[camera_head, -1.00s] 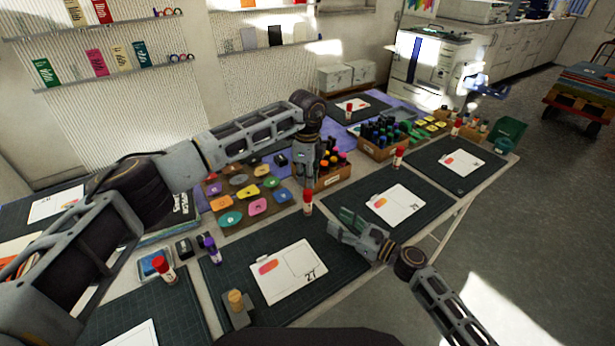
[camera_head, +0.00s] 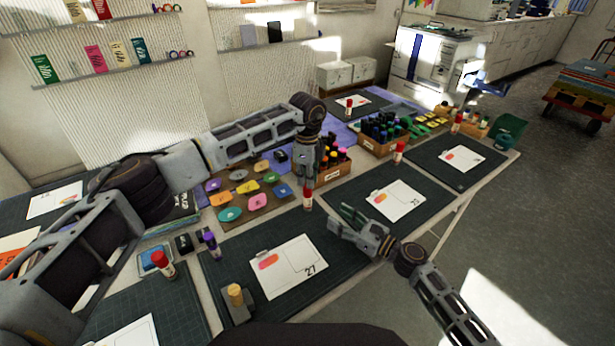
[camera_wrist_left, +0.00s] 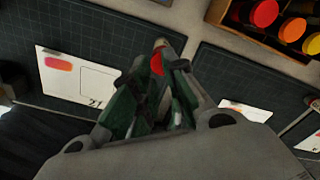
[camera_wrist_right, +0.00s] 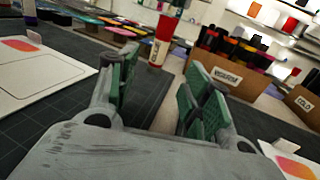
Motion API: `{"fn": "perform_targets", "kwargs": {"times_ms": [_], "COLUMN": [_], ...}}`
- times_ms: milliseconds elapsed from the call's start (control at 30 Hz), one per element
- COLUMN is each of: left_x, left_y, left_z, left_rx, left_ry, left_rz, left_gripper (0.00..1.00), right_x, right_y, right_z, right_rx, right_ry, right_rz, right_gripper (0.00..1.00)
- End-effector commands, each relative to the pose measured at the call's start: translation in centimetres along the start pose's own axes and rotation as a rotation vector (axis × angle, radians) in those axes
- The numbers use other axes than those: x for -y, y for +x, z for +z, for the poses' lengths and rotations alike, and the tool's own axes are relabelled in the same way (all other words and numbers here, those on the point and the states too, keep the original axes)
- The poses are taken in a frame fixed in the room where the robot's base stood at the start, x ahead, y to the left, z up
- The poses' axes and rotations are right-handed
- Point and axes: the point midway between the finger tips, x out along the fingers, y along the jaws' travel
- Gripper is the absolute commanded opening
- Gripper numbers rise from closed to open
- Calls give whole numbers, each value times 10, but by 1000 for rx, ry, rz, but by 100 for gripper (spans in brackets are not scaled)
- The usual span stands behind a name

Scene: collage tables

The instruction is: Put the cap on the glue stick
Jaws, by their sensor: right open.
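A glue stick with a white lower part (camera_head: 308,207) stands upright in the gap between two dark mats. A red cap (camera_head: 308,192) sits at its top with no visible gap, though I cannot tell how fully it is seated. My left gripper (camera_head: 307,180) points down from above; its fingers look closed on the red cap, which shows between them in the left wrist view (camera_wrist_left: 157,63). The cap and white body also show in the right wrist view (camera_wrist_right: 162,38). My right gripper (camera_head: 340,218) is open and empty, low over the mats, to the right of the glue stick.
A card numbered 27 (camera_head: 290,262) lies on the near mat. Wooden marker boxes (camera_head: 333,172) and a board of coloured pieces (camera_head: 235,200) stand behind. Another red-topped glue stick (camera_head: 163,263) stands at left. A tan knob on a block (camera_head: 236,296) is at the near mat's edge.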

Motion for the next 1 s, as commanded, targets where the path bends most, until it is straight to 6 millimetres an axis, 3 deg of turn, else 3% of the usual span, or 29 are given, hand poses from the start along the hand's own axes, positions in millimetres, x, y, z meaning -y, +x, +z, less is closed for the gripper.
{"fn": "perform_targets", "kwargs": {"times_ms": [33, 100, 1000], "left_x": [0, 0, 0], "left_y": [3, 5, 21], "left_z": [0, 0, 0], "left_rx": [0, 0, 0], "left_ry": [0, 0, 0], "left_rz": [1, 1, 1], "left_gripper": [14, 14, 14], "right_x": [-3, -3, -6], "right_y": [-2, -2, -2], "right_z": [-12, -14, -24], "right_rx": [-15, -16, -19], "right_ry": [10, 11, 13], "right_rz": [0, 1, 3], "right_gripper": [49, 49, 49]}}
